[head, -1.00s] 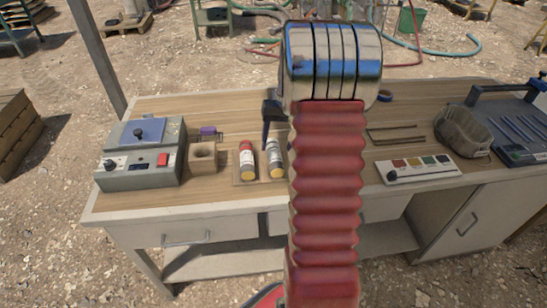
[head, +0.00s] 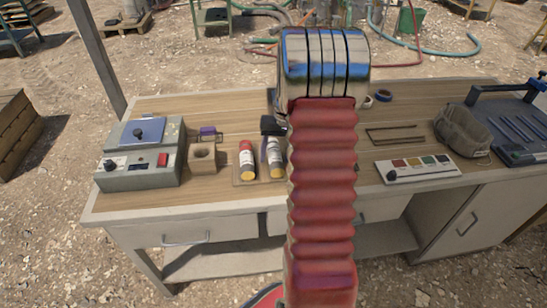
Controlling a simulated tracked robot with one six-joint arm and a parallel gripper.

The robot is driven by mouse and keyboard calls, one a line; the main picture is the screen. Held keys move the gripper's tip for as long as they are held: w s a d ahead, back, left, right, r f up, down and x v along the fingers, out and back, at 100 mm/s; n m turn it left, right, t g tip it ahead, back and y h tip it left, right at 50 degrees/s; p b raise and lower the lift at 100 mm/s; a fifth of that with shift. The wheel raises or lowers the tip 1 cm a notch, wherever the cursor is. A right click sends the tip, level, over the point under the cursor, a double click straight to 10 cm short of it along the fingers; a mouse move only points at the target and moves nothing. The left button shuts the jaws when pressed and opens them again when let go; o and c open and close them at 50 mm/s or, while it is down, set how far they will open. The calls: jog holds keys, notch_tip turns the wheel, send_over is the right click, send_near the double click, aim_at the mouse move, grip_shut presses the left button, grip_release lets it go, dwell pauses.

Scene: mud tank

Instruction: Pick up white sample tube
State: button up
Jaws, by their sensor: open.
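The white sample tube (head: 275,160), with a yellow end, lies beside a red tube (head: 246,160) on a small flat tan holder (head: 236,178) on the workbench. My gripper (head: 271,134) shows only in part, as a dark piece left of my arm. It is open and overlaps the white tube's upper end in the picture. Whether it touches the tube cannot be told. My arm hides the rest of the gripper.
Left of the tubes are a wooden block with a hole (head: 202,158) and a grey instrument (head: 140,155). Right of my arm are a color-patch strip (head: 417,168), a dark pouch (head: 462,132) and a blue tape roll (head: 383,96).

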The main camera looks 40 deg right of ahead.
jog(key=shift+c, duration=0.6)
grip_shut()
dwell(0.4)
